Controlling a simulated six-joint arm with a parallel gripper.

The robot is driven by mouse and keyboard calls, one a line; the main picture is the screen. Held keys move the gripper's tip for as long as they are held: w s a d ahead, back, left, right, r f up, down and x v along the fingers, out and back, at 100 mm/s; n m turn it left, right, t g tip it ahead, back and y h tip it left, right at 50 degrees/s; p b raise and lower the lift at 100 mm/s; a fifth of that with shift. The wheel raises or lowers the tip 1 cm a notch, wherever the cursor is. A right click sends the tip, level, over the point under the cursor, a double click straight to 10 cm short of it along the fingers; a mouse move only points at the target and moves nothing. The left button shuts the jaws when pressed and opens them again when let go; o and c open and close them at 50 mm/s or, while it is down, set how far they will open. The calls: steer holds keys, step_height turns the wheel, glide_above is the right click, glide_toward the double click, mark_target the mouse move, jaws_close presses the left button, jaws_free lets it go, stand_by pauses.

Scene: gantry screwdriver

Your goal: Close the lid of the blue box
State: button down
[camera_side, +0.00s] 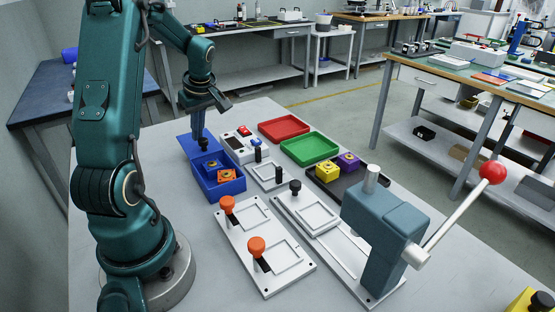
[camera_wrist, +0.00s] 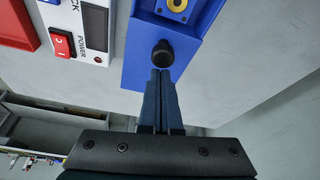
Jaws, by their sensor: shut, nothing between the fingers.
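The blue box (camera_side: 228,188) sits on the table beside my arm, with its open top showing orange-and-dark parts inside. Its lid (camera_side: 184,147) is open, a blue panel on the far side of the box. In the wrist view the lid (camera_wrist: 138,68) runs down from the box. A black knob (camera_wrist: 162,53) stands by the lid and box edge. My gripper (camera_side: 200,138) points down over the lid area, shut and empty. In the wrist view its fingertips (camera_wrist: 161,72) are close to the knob; I cannot tell whether they touch it.
A white power unit (camera_side: 238,146) with a red switch (camera_wrist: 61,42) stands close beside the lid. Red (camera_side: 284,128) and green (camera_side: 310,148) trays lie farther right. A plate with orange-knobbed clamps (camera_side: 262,270) and a press with a red-balled lever (camera_side: 385,225) stand nearer the camera.

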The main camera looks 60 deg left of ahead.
steer(key=shift+d, duration=0.1)
steer(key=d, duration=1.3)
